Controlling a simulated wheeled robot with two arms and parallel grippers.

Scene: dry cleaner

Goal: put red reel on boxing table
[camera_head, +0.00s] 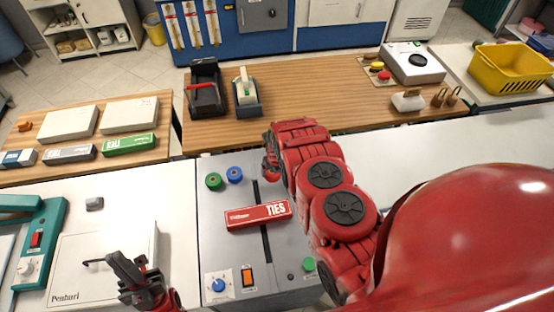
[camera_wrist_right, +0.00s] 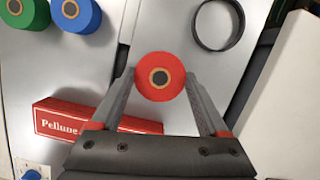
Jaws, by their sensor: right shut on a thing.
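The red reel (camera_wrist_right: 160,62), with a tan and black centre, sits between the fingertips of my right gripper (camera_wrist_right: 160,80) in the right wrist view. The gripper is shut on it, above a grey surface. In the head view my red right arm hides most of that gripper, and I cannot make out the reel clearly. My left gripper (camera_head: 137,278) is over the white bench at the lower left, apart from the reel; its opening is unclear. A wooden table (camera_head: 310,95) lies beyond the grey machine; no label shows which table is the boxing table.
A green reel (camera_head: 214,181), a blue reel (camera_head: 235,175) and a red TIES box (camera_head: 258,215) are on the grey machine. Tape dispensers (camera_head: 246,92) stand on the wooden table, with free room to their right. White boxes (camera_head: 68,122) cover the left wooden table.

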